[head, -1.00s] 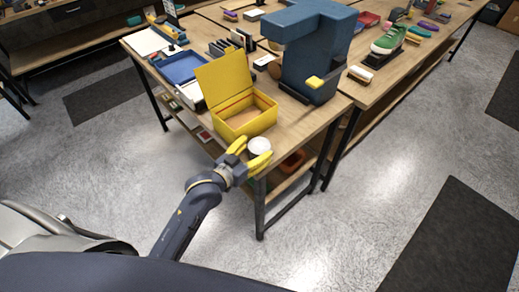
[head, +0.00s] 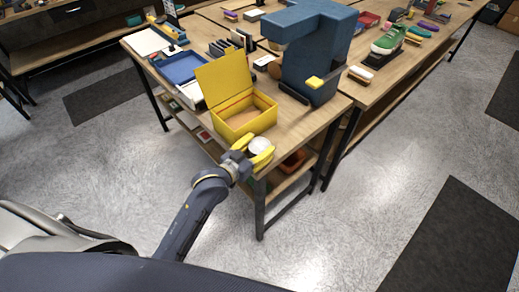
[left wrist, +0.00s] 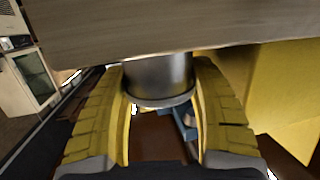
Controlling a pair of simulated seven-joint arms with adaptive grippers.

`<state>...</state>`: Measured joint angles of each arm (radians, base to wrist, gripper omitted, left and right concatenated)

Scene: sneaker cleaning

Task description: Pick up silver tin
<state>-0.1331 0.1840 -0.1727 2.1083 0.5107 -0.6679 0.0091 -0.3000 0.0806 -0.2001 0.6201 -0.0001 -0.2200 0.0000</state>
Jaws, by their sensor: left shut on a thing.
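The silver tin (head: 260,146) is a small round tin with a pale top, at the near corner of the wooden table, in front of the yellow box. In the left wrist view the tin (left wrist: 158,78) shows its shiny metal side between two yellow fingers. My left gripper (head: 256,153) is shut on the tin, one finger on each side of it. The same gripper shows in the left wrist view (left wrist: 160,105). I cannot tell whether the tin still touches the tabletop. My right gripper is not in view.
The open yellow box (head: 246,121) stands just behind the tin, its lid raised. A big blue machine (head: 311,50) stands to the right of the box. A blue tray (head: 182,67) lies further left. The table's near edge is close under the gripper.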

